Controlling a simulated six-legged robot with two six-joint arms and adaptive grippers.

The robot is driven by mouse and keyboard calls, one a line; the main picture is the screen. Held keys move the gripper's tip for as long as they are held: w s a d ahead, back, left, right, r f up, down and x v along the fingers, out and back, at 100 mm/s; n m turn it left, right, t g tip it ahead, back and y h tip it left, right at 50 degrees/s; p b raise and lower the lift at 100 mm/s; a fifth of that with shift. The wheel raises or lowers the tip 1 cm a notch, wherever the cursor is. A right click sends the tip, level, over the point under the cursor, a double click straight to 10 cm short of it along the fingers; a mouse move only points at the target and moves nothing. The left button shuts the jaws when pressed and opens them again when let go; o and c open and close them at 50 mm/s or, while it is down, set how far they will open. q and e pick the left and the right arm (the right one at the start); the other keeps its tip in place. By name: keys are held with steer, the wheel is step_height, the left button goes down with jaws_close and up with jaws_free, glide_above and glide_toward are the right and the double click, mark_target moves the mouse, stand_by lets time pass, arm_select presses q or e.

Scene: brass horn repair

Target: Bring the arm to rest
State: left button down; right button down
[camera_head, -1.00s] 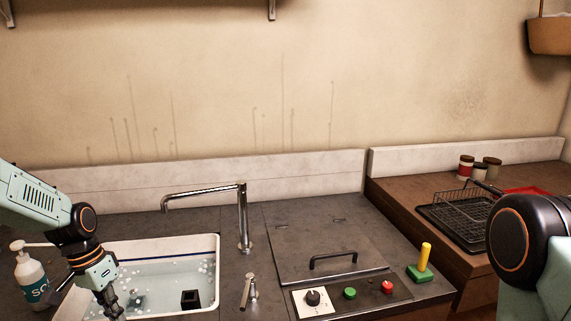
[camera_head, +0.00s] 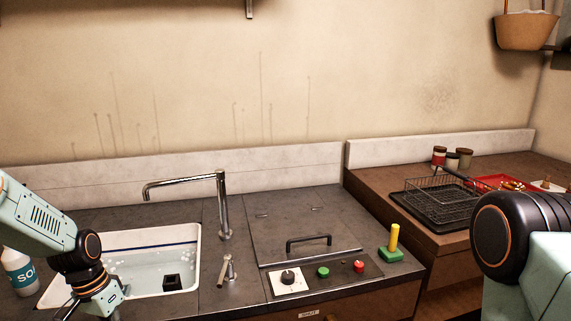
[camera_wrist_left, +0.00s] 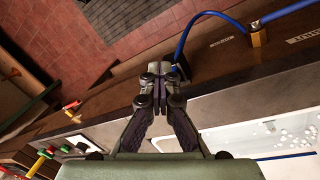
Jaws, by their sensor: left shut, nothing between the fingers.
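My left gripper (camera_head: 101,301) is at the bottom left of the head view, by the front left part of the sink (camera_head: 194,240). Its fingers are mostly cut off by the picture edge there. In the left wrist view the left gripper (camera_wrist_left: 160,84) is shut with nothing between its fingertips. It shows over the brown wooden front edge of the counter (camera_wrist_left: 112,100). My right gripper is out of view; only a right arm link shows at the right of the head view.
A soap bottle (camera_head: 20,272) stands left of the sink, close to my left arm. A green block with a yellow peg (camera_head: 392,243) stands right of the control panel. A blue hose (camera_wrist_left: 190,28) runs near the left fingers.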

arm_select(q)
steer(key=s+d+f+n+b, duration=0.1)
steer(key=s+d+f+b, duration=0.45)
steer(key=f, duration=0.45)
steer(key=s+d+f+b, duration=0.4)
steer(key=s+d+f, duration=0.15)
steer(key=f, duration=0.45)
steer(key=s+d+f+n+y+b, duration=0.1)
steer(key=s+d+f+y+b, duration=0.1)
steer(key=s+f+b, duration=0.7)
steer(key=s+d+f, duration=0.1)
steer(key=s+f, duration=0.1)
steer(key=s, duration=0.6)
steer(key=shift+s+d+f+n, duration=0.15)
steer(key=shift+s+f+n, duration=0.05)
steer(key=shift+s+n, duration=0.1)
steer(key=shift+s, duration=0.1)
